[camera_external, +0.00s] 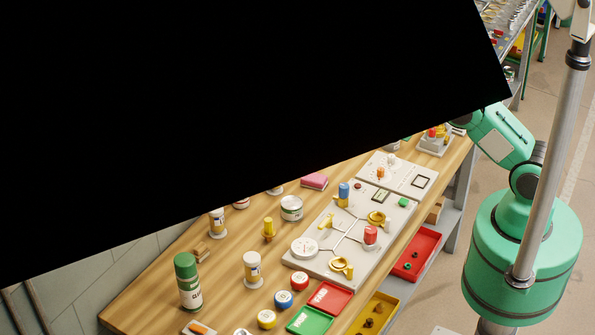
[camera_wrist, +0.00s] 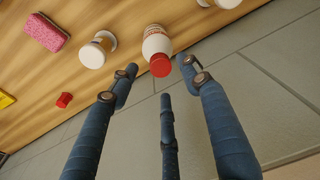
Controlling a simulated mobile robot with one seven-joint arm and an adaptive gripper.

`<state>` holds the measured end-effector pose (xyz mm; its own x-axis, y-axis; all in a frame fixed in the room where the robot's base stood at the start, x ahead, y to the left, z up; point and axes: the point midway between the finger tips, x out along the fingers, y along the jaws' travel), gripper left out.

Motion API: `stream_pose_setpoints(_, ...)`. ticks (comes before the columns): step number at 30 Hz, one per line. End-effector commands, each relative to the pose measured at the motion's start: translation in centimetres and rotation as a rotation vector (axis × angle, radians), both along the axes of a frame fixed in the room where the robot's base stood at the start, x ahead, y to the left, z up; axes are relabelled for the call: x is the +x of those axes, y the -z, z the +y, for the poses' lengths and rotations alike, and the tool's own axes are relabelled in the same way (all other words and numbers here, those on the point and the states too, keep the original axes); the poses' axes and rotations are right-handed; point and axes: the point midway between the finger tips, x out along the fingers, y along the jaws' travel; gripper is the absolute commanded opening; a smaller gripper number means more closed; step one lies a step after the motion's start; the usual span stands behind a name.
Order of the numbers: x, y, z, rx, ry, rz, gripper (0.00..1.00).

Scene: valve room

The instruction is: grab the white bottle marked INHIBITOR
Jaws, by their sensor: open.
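A white bottle (camera_wrist: 156,42) with a red cap and reddish label marks is in the wrist view, above centre. Its label is too small to read, so I cannot confirm INHIBITOR. My gripper (camera_wrist: 160,80) is open, its blue fingers spread and empty. The bottle's red cap lies just beyond and between the upper fingertips; nothing is gripped. In the external view a large black area covers the upper left and hides my gripper. I cannot pick out the red-capped bottle there.
In the wrist view a white container (camera_wrist: 97,50), a pink sponge (camera_wrist: 46,33) and a red block (camera_wrist: 64,100) are on the wooden surface. The external view shows a wooden bench with a green bottle (camera_external: 188,281), a valve panel (camera_external: 340,262) and a red tray (camera_external: 417,254).

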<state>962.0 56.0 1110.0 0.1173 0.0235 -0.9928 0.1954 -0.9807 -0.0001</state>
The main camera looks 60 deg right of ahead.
Motion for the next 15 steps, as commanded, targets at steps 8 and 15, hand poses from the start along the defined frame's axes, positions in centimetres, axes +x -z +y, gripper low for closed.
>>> stream_pose_setpoints(8, 0.02, 0.02, 0.00, 0.000, 0.000, -0.001, 0.48)
stream_pose_setpoints(15, 0.02, 0.53, 0.08, 0.000, 0.000, 0.000, 0.48)
